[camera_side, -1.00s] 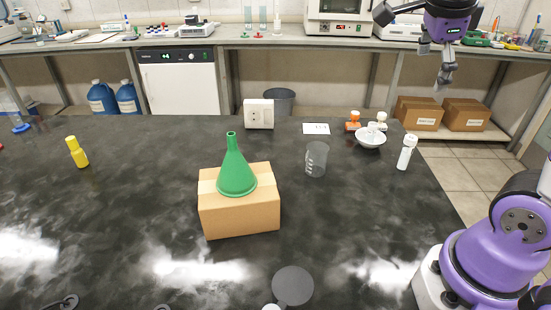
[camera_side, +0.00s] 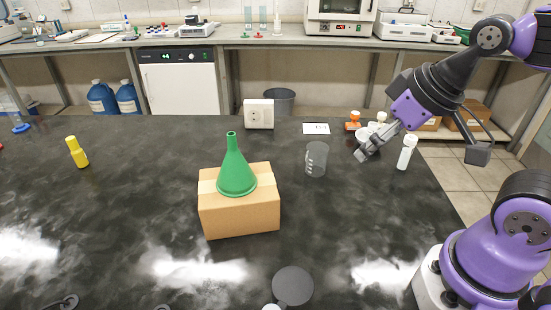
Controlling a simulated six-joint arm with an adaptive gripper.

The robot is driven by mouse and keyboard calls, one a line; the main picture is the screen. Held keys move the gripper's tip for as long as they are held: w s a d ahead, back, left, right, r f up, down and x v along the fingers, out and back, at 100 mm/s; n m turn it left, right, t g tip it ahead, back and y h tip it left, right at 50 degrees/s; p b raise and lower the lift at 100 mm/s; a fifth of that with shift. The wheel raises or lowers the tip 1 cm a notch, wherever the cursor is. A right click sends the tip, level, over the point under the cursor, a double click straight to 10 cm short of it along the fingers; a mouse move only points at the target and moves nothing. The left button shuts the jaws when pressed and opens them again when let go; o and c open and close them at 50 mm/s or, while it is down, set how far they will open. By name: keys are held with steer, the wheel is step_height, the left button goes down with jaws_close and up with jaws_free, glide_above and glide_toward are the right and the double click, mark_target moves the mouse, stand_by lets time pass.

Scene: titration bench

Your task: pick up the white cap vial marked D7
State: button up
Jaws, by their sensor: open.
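A slim white-capped vial (camera_side: 405,153) stands upright near the right edge of the black bench; any D7 marking is too small to read. My gripper (camera_side: 366,149) is open and empty, up and left of that vial in the picture, with its fingers angled down to the left. It overlaps the white bowl (camera_side: 361,135) in this view and hides part of it. I cannot tell how high above the bench the fingers are. A small white-topped item (camera_side: 381,117) stands behind the bowl, partly hidden.
An orange item (camera_side: 353,121) stands beside the bowl. A clear beaker (camera_side: 316,160) is left of my gripper. A green funnel (camera_side: 236,170) sits on a cardboard box (camera_side: 240,216). A yellow bottle (camera_side: 77,152) stands far left.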

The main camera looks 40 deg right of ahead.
stand_by(0.3)
steer(key=m+g, duration=0.1)
steer(key=g, duration=0.5)
glide_toward(407, 151)
steer(key=shift+w+d+f, duration=0.15)
steer(key=shift+d+f, duration=0.05)
steer(key=shift+d, duration=0.75)
step_height(407, 151, down, 5)
steer(key=shift+r, duration=0.1)
steer(key=shift+a+f, duration=0.2)
steer(key=shift+f, duration=1.15)
steer(key=shift+a+f, duration=0.15)
steer(key=shift+f, duration=1.25)
steer(key=c, duration=1.1)
